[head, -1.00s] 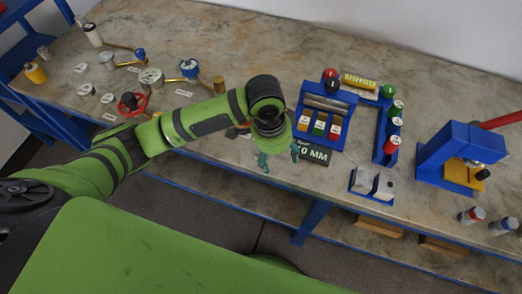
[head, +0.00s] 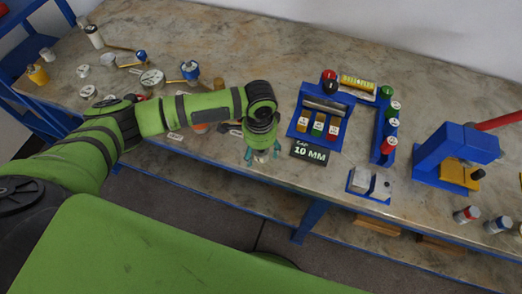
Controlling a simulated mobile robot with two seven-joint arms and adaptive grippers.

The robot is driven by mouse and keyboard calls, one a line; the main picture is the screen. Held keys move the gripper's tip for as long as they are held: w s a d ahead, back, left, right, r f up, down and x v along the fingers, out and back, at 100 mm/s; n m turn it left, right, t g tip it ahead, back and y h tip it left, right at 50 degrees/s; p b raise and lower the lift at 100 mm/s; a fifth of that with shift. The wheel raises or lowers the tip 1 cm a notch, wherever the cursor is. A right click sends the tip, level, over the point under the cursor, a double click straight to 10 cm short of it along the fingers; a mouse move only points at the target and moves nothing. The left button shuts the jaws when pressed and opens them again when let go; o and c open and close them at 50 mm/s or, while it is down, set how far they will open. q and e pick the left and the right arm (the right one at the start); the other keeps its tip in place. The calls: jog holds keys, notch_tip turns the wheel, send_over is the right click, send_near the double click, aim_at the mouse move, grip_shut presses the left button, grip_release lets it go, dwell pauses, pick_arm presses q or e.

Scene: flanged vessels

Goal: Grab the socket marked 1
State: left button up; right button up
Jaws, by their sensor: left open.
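A blue rack (head: 293,128) stands on the bench, right of centre. Three small colored pieces with white labels sit in its front: a yellow one (head: 303,121), a green one (head: 318,126) and a red one (head: 333,130). Along its right arm stand a green (head: 393,106), a blue (head: 391,125) and a red (head: 388,145) piece with white labels. The label marks are too small to read, so I cannot tell which is marked 1. My left gripper (head: 262,155) is open and empty, pointing down at the bench's front edge, left of the rack. My right gripper is not in view.
A black "GAP 10 MM" sign (head: 310,152) lies in front of the rack. Grey blocks in a blue holder (head: 370,184) stand to its right. A blue press with a red handle (head: 455,150) is further right. Several loose parts lie at the left.

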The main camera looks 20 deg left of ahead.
pick_arm(q)
grip_shut()
